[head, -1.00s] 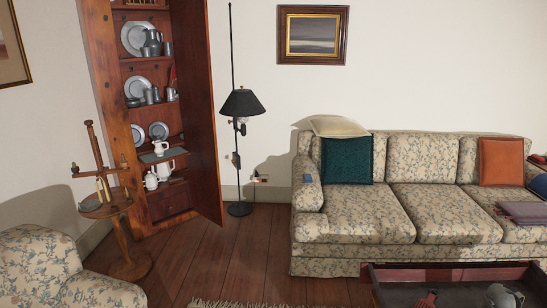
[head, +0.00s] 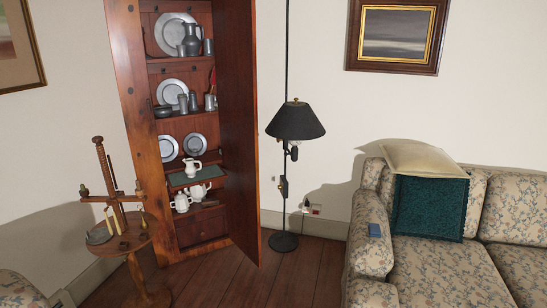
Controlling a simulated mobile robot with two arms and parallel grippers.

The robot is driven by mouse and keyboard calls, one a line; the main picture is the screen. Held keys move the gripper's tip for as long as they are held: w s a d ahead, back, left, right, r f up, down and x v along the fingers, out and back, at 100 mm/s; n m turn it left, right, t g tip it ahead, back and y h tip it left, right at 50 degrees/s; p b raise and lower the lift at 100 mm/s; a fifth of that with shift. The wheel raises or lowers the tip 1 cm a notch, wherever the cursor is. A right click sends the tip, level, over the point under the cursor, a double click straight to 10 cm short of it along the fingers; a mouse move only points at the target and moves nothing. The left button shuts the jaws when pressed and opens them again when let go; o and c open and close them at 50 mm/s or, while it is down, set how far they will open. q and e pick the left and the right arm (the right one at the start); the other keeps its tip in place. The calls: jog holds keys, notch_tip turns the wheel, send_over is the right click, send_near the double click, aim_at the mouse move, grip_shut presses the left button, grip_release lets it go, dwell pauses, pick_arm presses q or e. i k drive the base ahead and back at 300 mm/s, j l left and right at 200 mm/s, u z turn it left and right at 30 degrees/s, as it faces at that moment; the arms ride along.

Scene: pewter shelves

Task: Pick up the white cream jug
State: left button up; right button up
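A small white jug (head: 193,169), which looks like the cream jug, stands upright on a dark green mat or board (head: 208,179) that juts from a shelf of the corner cupboard. Larger white pots stand on the shelf below: one with a lid (head: 181,204) and a taller one (head: 199,191) partly hidden behind the green board. Neither of my grippers shows in the head view.
The wooden cupboard (head: 140,130) holds pewter plates and vessels; its open door (head: 243,150) stands on the right. A candle stand (head: 130,240) is at front left, a floor lamp (head: 285,240) right of the door, a floral sofa (head: 430,265) further right. Bare floor (head: 225,285) lies before the cupboard.

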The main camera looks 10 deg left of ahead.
aim_at(190, 170)
jog(key=i+u, duration=0.1)
jog(key=i, duration=0.55)
jog(key=i+l+u, duration=0.1)
jog(key=i, duration=0.55)
jog(key=i+j+u, duration=0.1)
jog(key=i+u, duration=0.7)
jog(key=i+l+u, duration=0.1)
jog(key=i+u, duration=0.15)
jog(key=u, duration=0.2)
